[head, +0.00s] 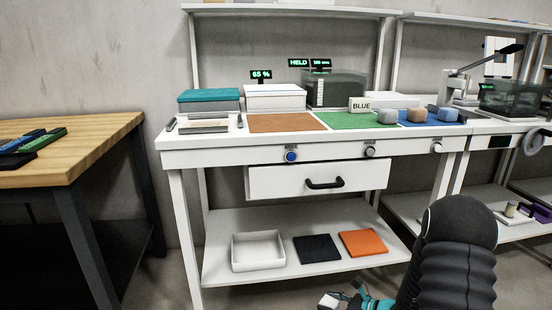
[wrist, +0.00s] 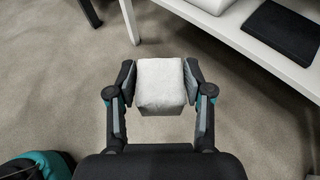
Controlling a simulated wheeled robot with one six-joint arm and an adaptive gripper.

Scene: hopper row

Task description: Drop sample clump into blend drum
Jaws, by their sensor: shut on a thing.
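My gripper (wrist: 160,90) is shut on a pale grey-white block (wrist: 160,84), which I take for the sample clump. One finger presses on each side of it. In the head view my gripper (head: 345,298) is low at the bottom edge, in front of the bench's lower shelf, and the block (head: 329,300) shows at its tip. In the wrist view the block is above the floor, apart from the shelf. I cannot pick out a blend drum for sure in either view.
A white bench (head: 240,146) carries coloured mats, several small blocks, a dark clear-walled box (head: 336,90) and a drawer (head: 285,181). Its lower shelf (head: 275,275) holds a white tray (head: 258,267), a black pad (head: 318,249) and an orange pad (head: 362,243). A wooden table (head: 80,140) stands left.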

